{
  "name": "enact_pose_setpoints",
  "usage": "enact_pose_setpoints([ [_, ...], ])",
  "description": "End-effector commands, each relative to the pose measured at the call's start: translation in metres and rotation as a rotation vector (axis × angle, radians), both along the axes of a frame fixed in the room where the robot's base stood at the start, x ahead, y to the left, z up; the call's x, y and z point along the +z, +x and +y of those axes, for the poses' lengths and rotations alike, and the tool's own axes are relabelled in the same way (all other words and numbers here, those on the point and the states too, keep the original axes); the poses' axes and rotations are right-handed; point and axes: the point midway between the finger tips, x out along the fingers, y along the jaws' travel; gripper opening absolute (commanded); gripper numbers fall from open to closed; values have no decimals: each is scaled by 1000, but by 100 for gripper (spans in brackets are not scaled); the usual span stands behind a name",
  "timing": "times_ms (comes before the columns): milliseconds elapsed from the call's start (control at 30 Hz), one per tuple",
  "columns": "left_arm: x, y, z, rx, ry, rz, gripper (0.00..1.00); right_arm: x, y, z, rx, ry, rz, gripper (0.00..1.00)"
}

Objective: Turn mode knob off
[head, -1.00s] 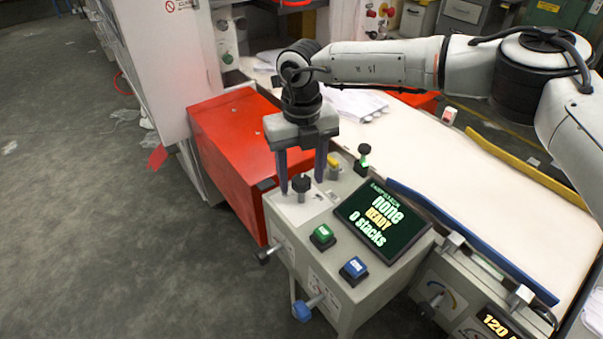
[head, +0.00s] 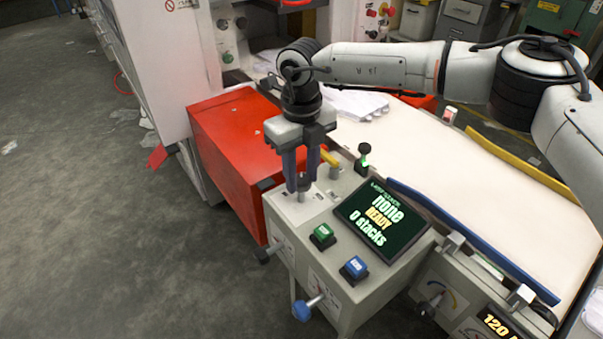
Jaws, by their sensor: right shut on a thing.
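The mode knob (head: 301,195) stands on the top left of the grey control box (head: 335,285). It is mostly hidden between the fingers of my right gripper (head: 299,188). The gripper points straight down and is shut on the knob, with its two fingers close together around it. The knob's pointer direction and its labels are too covered to read. The screen (head: 382,221) on the box reads "none", "READY" and "0 stacks". My left gripper is not in view.
A green button (head: 322,236) and a blue button (head: 354,267) sit in front of the screen. A yellow lever (head: 332,162) and a black-topped lever (head: 364,158) stand behind the knob. A red cabinet (head: 235,150) adjoins at the left. A pale table (head: 460,185) lies to the right.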

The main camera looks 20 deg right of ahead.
Motion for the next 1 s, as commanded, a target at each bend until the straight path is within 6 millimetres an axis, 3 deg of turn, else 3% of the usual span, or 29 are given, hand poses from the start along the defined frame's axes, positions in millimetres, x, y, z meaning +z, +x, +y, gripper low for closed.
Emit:
enact_pose_setpoints([
  [600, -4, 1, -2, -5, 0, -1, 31, 0, 0, -1, 556, 1, 0, 10],
  [1000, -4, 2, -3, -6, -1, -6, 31, 0, 0, -1, 758, 1, 1, 10],
])
